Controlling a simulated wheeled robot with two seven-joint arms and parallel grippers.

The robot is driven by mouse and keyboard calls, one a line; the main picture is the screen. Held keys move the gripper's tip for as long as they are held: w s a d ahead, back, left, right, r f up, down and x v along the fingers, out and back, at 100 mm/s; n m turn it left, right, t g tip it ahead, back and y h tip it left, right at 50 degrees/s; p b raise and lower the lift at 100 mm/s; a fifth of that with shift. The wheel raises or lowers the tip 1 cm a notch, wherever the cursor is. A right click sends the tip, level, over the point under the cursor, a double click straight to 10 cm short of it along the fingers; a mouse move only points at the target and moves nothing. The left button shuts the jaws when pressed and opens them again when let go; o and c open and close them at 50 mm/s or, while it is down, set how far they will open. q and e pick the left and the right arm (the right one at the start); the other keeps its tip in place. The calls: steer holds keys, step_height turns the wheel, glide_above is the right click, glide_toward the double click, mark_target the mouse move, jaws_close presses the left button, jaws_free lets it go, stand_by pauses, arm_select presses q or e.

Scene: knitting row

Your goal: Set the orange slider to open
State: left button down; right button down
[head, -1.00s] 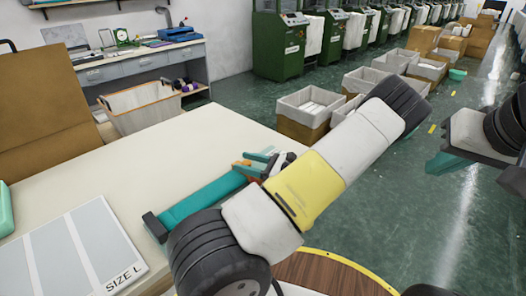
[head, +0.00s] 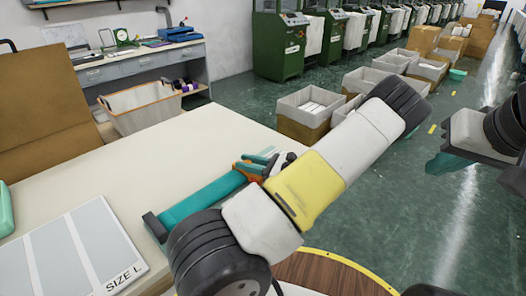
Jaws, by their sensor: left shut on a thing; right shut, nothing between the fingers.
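A long teal bar (head: 203,200) with a dark end lies near the table's front edge, partly hidden by my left arm. A small orange part (head: 242,166), seemingly the orange slider, shows at the bar's far right end. My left gripper (head: 250,164), with teal fingers, is shut on this orange part. My arm covers much of the area just right of it, and I cannot tell the slider's setting. My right gripper (head: 438,166) is at the right, away from the table, shut and empty.
The cream table (head: 95,185) has free room behind the bar. A grey panel marked SIZE L (head: 75,250) lies at front left. A cardboard box (head: 45,105) stands at the left. Bins (head: 308,112) stand on the floor beyond.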

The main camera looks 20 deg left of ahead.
stand_by(0.8)
arm_select(q)
steer(key=w, duration=0.2)
steer(key=w+d, duration=0.1)
steer(key=w, duration=0.1)
steer(key=w+d, duration=0.1)
steer(key=w, duration=0.1)
steer(key=shift+d, duration=0.25)
steer(key=c, duration=1.1)
jaws_free()
steer(key=shift+w, duration=0.1)
steer(key=shift+o, duration=0.2)
steer(key=shift+d, duration=0.1)
steer(key=d, duration=0.7)
steer(key=shift+d, duration=0.35)
